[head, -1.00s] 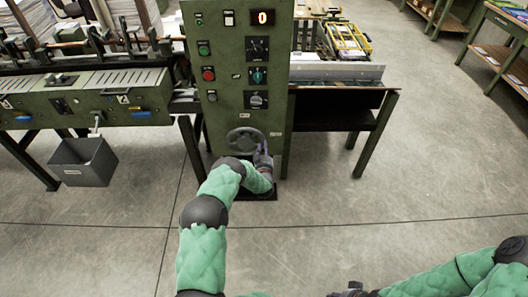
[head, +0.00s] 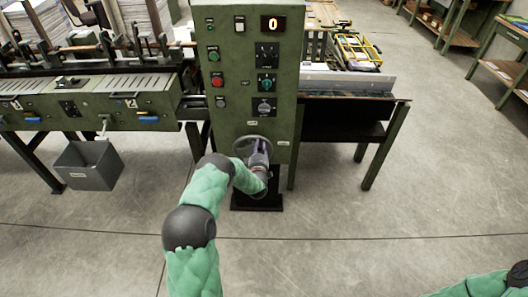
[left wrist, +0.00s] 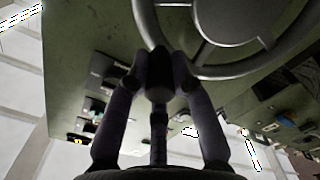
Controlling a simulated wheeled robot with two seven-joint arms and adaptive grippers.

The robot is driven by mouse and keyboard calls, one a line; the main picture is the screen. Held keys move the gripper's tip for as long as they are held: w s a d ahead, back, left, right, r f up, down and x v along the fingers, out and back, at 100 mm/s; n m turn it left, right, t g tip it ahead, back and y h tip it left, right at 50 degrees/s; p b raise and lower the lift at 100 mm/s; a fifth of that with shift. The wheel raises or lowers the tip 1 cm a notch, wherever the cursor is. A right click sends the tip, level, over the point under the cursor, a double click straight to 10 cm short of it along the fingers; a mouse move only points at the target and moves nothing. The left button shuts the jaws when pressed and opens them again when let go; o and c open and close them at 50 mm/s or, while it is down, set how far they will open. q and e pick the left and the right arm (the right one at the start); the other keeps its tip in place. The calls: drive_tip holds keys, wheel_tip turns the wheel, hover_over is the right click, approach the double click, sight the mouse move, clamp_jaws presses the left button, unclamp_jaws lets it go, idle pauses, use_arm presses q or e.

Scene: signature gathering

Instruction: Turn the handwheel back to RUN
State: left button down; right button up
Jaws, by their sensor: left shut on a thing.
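The grey handwheel (head: 240,143) sits low on the front of the green control cabinet, partly hidden behind my left gripper. My left gripper (head: 259,147) is at the wheel's right part, in front of it. In the left wrist view the wheel's rim and spokes (left wrist: 222,70) fill the upper right. There my left gripper (left wrist: 159,78) has its fingers closed around a dark rounded handle (left wrist: 160,84) at the rim. Small pale label plates (head: 252,123) lie above and right of the wheel; their words are too small to read. My right gripper is out of view.
A grey bin (head: 90,166) hangs to the left. A dark table (head: 345,115) stands to the right. The floor (head: 350,225) in front is clear.

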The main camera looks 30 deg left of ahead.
sight(251, 138)
use_arm(q)
drive_tip(key=shift+s+a+r+n+b, duration=0.15)
drive_tip(key=shift+s+a+n+b, duration=0.05)
drive_tip(key=shift+a+n, duration=0.25)
drive_tip(key=shift+s+a+r+n+b, duration=0.2)
drive_tip(key=shift+a+n, duration=0.1)
drive_tip(key=shift+n, duration=0.15)
drive_tip(key=shift+s+a+r+b, duration=0.1)
drive_tip(key=shift+s+a+b, duration=0.45)
drive_tip(key=shift+a, duration=0.4)
drive_tip(key=c, duration=1.1)
unclamp_jaws()
drive_tip(key=shift+o, duration=0.2)
drive_tip(key=shift+s, duration=0.1)
drive_tip(key=shift+s+d, duration=0.3)
drive_tip(key=shift+d, duration=0.05)
drive_tip(key=v, duration=1.1)
